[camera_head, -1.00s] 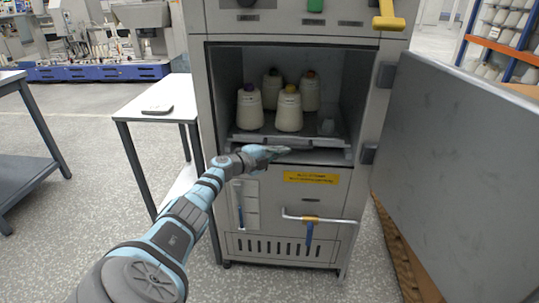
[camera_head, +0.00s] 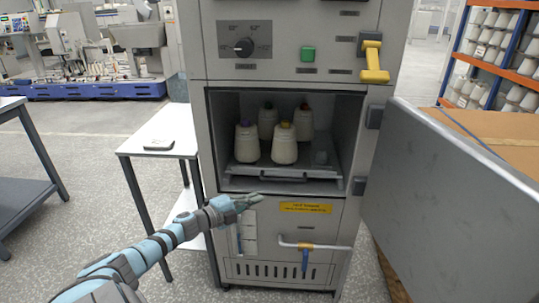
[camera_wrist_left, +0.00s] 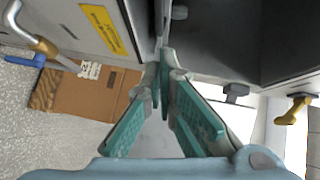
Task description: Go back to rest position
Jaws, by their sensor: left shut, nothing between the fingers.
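My left gripper (camera_head: 250,199) is shut and empty. In the head view it is in front of the cabinet, just below and left of the tray's front edge. Its closed green fingers (camera_wrist_left: 165,95) also show in the left wrist view. The tray (camera_head: 285,173) lies inside the open cabinet (camera_head: 205,130). Several cream bobbins stand upright on it, among them a front one (camera_head: 285,147) and a left one (camera_head: 247,145). My right gripper is not in view.
The grey door (camera_head: 440,190) hangs open on the right. A small white table (camera_head: 155,136) stands to the left. Cardboard boxes (camera_head: 495,135) are behind the door.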

